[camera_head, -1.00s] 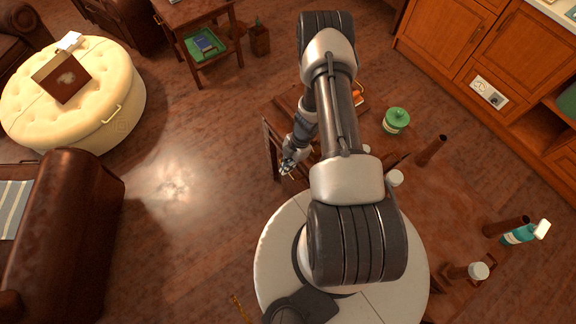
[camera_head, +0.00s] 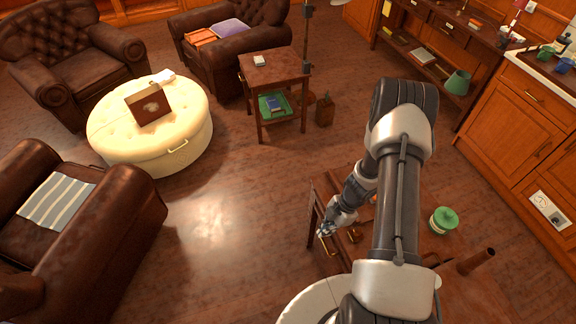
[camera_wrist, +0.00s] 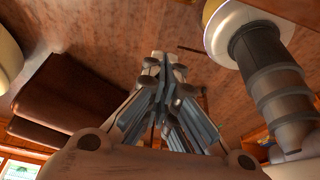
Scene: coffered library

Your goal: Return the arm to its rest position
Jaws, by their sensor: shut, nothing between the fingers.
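My gripper (camera_head: 325,230) hangs at the end of my folded arm, at the left edge of a low wooden table, in the head view. In the wrist view my gripper (camera_wrist: 165,72) has its fingers together with nothing between them. Whether the gripper touches the wooden table (camera_head: 318,205) I cannot tell; my arm hides part of the table.
A green-lidded jar (camera_head: 443,221) and a brown cylinder (camera_head: 476,261) stand right of my arm. A cream ottoman (camera_head: 150,155) with a brown box (camera_head: 148,106), a side table (camera_head: 273,68) and a leather armchair (camera_head: 110,235) stand left. The floor (camera_head: 235,215) between is clear.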

